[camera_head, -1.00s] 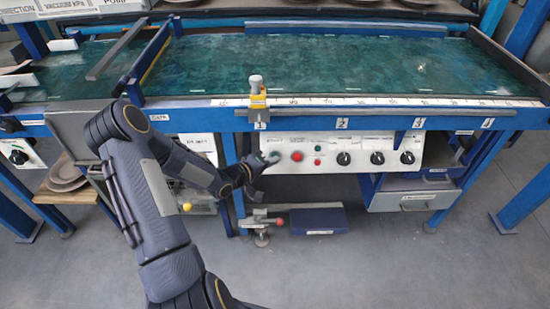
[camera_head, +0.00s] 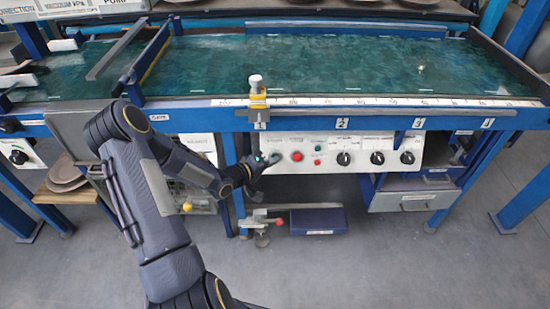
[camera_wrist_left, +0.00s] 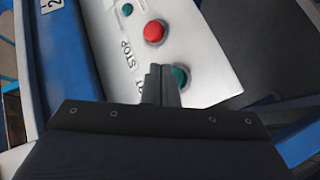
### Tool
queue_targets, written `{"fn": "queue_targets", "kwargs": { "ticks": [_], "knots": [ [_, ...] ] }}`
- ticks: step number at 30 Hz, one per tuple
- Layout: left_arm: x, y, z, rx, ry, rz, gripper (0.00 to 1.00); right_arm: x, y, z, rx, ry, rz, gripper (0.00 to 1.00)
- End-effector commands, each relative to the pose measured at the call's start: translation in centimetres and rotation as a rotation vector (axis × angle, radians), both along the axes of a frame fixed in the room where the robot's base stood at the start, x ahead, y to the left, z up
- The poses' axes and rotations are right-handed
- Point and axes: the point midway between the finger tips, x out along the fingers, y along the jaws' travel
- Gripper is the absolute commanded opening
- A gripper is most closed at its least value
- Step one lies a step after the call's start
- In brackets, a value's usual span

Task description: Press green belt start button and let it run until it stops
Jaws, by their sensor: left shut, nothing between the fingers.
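My left gripper (camera_head: 268,161) is shut and empty at the left part of the white control panel (camera_head: 340,153). In the left wrist view its closed fingertips (camera_wrist_left: 161,72) are right beside a green button (camera_wrist_left: 180,76) and overlap its edge. I cannot tell whether they touch it. A red button (camera_wrist_left: 154,31) sits beyond the fingertips, and it also shows in the head view (camera_head: 297,156). The green belt (camera_head: 330,65) lies above the panel. My right gripper is not in view.
Black knobs (camera_head: 377,158) line the panel's right part. A small green lamp or button (camera_head: 317,148) is above a small red one (camera_head: 317,161). A blue box (camera_head: 318,220) and a drawer (camera_head: 412,200) are below. The floor in front is clear.

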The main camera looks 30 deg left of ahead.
Motion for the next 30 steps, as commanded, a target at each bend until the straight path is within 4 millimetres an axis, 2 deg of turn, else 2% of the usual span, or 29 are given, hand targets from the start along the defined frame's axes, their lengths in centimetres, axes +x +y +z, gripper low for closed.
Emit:
{"fn": "queue_targets", "kwargs": {
  "ticks": [30],
  "knots": [
    [0.65, 0.39, -0.44, 0.000, 0.000, 0.000, 0.00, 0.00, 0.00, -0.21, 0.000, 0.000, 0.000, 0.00]
  ]
}}
